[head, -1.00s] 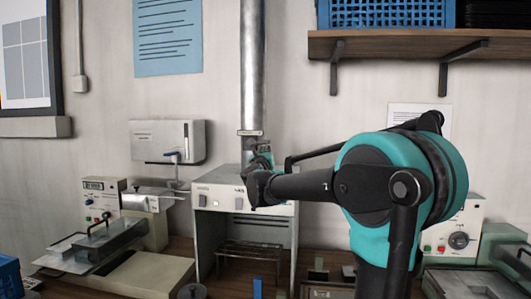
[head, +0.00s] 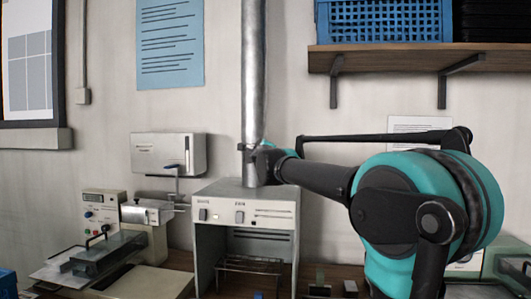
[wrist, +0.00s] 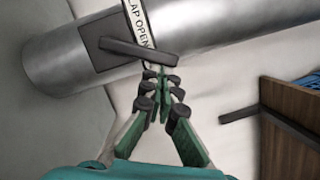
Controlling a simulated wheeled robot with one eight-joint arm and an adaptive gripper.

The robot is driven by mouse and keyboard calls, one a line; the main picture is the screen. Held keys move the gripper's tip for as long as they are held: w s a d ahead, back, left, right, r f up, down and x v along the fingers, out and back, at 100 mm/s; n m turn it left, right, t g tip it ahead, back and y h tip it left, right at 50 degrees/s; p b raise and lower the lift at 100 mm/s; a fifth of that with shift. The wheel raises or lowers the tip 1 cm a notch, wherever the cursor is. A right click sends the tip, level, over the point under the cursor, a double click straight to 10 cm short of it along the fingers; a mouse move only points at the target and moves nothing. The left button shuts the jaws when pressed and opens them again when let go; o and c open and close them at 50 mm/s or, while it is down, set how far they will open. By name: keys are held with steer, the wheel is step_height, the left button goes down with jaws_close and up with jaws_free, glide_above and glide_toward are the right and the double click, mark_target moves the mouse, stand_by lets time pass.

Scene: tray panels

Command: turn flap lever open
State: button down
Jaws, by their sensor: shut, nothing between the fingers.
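The flap lever (wrist: 138,49) is a dark flat bar on a dark square plate on the round grey metal duct (wrist: 195,22). In the wrist view it lies at a slant to the duct. A white label (wrist: 137,20) beside it reads "LAP OPEN", partly cut off. My gripper (wrist: 161,72) is shut and empty, its fingertips at the lever's side near its right end. I cannot tell if they touch it. In the head view my gripper (head: 256,153) is in front of the upright duct (head: 253,70) and mostly hides the lever.
A white cabinet (head: 244,211) with knobs stands under the duct. A wall box (head: 168,153) and a bench machine (head: 103,206) are at the left. A wooden shelf (head: 420,57) with a blue crate (head: 384,21) is at the upper right.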

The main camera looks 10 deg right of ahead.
steer(key=shift+w+a+r, duration=0.2)
steer(key=shift+a+r, duration=0.25)
steer(key=shift+a, duration=0.1)
steer(key=shift+w+a+r, duration=0.15)
steer(key=shift+a+r, duration=0.3)
steer(key=shift+a, duration=0.15)
steer(key=shift+s, duration=0.1)
